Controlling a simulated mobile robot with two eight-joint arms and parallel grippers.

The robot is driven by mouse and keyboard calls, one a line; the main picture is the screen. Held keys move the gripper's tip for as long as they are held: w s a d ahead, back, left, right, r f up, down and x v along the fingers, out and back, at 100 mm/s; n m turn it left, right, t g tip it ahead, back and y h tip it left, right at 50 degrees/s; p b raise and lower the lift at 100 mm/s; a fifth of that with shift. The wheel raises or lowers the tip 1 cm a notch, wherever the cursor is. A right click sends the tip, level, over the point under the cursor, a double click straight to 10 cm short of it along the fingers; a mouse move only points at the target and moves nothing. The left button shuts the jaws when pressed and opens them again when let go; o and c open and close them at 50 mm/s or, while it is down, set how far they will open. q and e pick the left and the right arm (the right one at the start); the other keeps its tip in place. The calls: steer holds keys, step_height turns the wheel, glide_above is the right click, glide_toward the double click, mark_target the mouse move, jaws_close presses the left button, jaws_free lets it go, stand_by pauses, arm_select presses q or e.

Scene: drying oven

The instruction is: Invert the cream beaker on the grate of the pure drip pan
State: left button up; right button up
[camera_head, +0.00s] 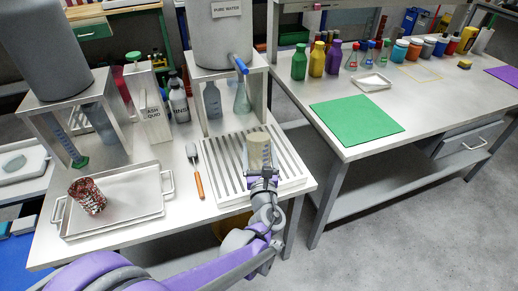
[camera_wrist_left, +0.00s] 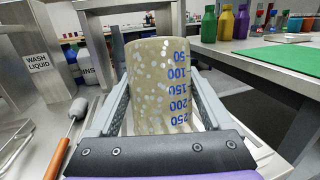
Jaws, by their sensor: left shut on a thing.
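The cream beaker (camera_head: 258,150) is over the grate (camera_head: 228,157) of the pure drip pan, below the pure water tank. In the left wrist view the beaker (camera_wrist_left: 160,85) is speckled, and its blue scale runs from 50 at the top to 250 low down, so it looks upside down. My left gripper (camera_head: 262,178) is shut on the beaker, with one finger on each side; the fingers also show in the left wrist view (camera_wrist_left: 160,115). The beaker's lower edge is hidden by the gripper, so I cannot tell whether it touches the grate. My right gripper is not in view.
A brush with an orange handle (camera_head: 197,178) lies left of the grate. A metal tray (camera_head: 128,210) holds a red patterned beaker (camera_head: 88,194). The pure water tank (camera_head: 220,35) and its stand (camera_head: 258,85) rise behind the grate. A green mat (camera_head: 356,119) lies on the right table.

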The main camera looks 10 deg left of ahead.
arm_select(q)
steer(key=shift+f+b, duration=1.3)
steer(key=shift+f, duration=0.9)
steer(key=shift+f, duration=0.3)
steer(key=o, duration=1.2)
steer(key=shift+o, duration=0.2)
steer(key=v, duration=1)
steer(key=shift+s+p, duration=0.35)
steer(key=shift+d, duration=0.1)
